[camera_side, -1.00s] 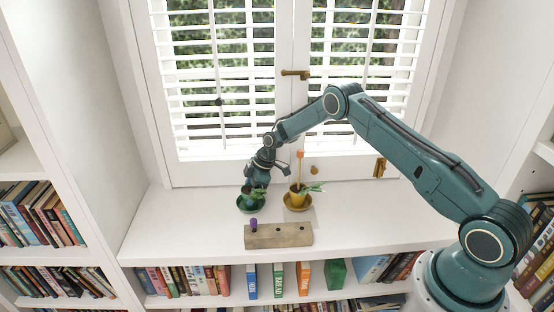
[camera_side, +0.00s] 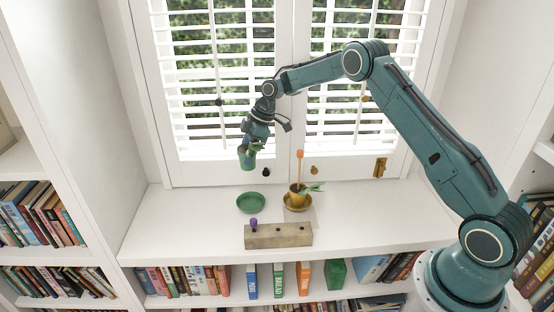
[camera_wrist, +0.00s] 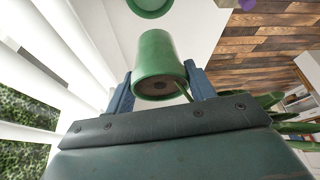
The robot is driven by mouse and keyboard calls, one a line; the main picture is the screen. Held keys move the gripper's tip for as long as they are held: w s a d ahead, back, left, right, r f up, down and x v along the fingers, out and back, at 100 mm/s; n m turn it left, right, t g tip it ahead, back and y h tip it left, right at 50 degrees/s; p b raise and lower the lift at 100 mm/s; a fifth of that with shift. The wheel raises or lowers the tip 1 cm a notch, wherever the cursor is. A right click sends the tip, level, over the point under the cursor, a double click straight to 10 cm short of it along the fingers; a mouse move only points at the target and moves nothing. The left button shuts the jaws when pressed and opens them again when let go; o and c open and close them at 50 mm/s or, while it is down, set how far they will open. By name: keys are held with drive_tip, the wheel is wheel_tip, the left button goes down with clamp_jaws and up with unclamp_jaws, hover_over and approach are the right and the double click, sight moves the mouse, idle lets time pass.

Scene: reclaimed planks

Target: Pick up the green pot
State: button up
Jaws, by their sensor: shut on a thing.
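The green pot (camera_side: 247,160) hangs in the air in the side view, above and slightly left of its green saucer (camera_side: 251,202). My gripper (camera_side: 250,147) is shut on the pot, with a plant's leaves showing by the fingers. In the wrist view the pot (camera_wrist: 158,58) sits between the two blue fingers of my gripper (camera_wrist: 160,88). Dark soil shows at its near opening, and green leaves (camera_wrist: 270,105) stick out at the right. The saucer (camera_wrist: 150,5) shows in part at the top.
A yellow pot (camera_side: 298,193) with a plant and an orange-topped stick stands on its own saucer to the right. A wooden block (camera_side: 278,237) with a purple peg lies in front. The window blinds (camera_side: 222,90) are close behind the gripper. The sill's left end is clear.

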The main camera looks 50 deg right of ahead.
sight(241, 150)
drive_tip(key=shift+r, duration=1.95)
drive_tip(key=shift+r, duration=0.15)
drive_tip(key=shift+r, duration=1.35)
drive_tip(key=shift+f, duration=0.15)
wheel_tip(241, 150, down, 19)
drive_tip(key=m+t+h, duration=0.1)
drive_tip(key=m, duration=0.2)
drive_tip(key=shift+f, duration=0.25)
